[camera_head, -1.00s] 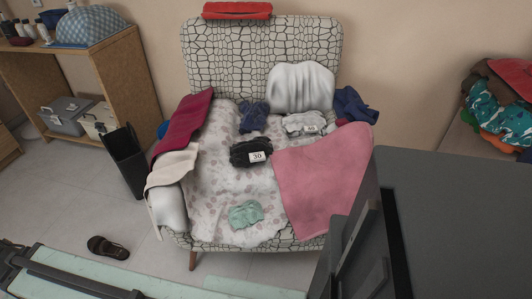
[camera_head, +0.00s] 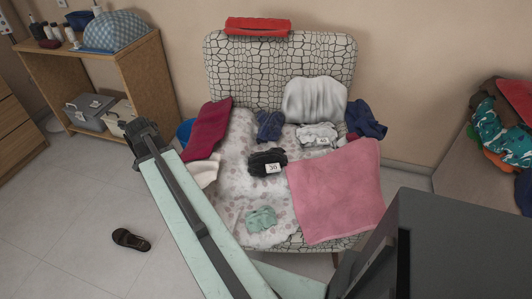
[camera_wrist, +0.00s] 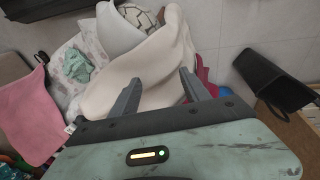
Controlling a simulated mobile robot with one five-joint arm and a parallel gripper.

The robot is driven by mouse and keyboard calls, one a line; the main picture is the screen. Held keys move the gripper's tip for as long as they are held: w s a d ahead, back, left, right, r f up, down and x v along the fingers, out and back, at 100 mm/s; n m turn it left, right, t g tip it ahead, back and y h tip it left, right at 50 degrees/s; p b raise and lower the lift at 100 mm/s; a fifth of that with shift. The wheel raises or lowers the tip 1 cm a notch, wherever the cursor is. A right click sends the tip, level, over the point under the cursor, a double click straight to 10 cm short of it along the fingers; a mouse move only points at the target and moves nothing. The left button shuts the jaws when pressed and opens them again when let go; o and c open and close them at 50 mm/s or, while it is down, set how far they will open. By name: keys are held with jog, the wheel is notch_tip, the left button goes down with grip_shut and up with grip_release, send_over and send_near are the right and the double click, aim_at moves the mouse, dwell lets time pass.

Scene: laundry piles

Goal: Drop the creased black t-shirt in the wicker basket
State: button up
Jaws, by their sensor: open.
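The creased black t-shirt (camera_head: 262,157) lies bunched on the armchair seat, with a white tag marked 30 on its front. My gripper (camera_head: 143,133) is beside the chair's left side in the head view, well apart from the shirt. In the wrist view my gripper (camera_wrist: 157,92) has its two fingers spread, with a cream cloth (camera_wrist: 110,88) on the chair arm beyond them. Nothing is held. The black shirt cannot be made out in the wrist view. No wicker basket shows in either view.
The armchair (camera_head: 235,65) also holds a pink cloth (camera_head: 335,190), a mint cloth (camera_head: 261,219), a maroon cloth (camera_head: 209,128) and other garments. A wooden shelf (camera_head: 158,85) is at left. A sandal (camera_head: 130,240) lies on open floor.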

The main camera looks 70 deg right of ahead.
jog(key=s+d+r+m+g+p, duration=0.1)
jog(key=s+d+r+m, duration=0.1)
jog(key=s+d+m, duration=0.35)
jog(key=s+d+r+m+g+p, duration=0.1)
jog(key=s+d+r+m+p, duration=0.15)
jog(key=s+d, duration=0.55)
jog(key=m, duration=0.6)
send_near(267, 154)
jog(key=shift+d+f+g, duration=0.4)
jog(key=shift+d+f, duration=0.1)
jog(key=shift+f, duration=0.2)
jog(key=shift+a+b+x, duration=0.2)
jog(key=shift+b+x, duration=0.75)
jog(key=shift+x, duration=0.25)
jog(key=b+x, duration=0.1)
jog(key=x, duration=0.1)
jog(key=b+x, duration=0.4)
jog(key=shift+w+a, duration=0.15)
jog(key=shift+a, duration=0.2)
jog(key=shift+r, duration=0.15)
grip_shut()
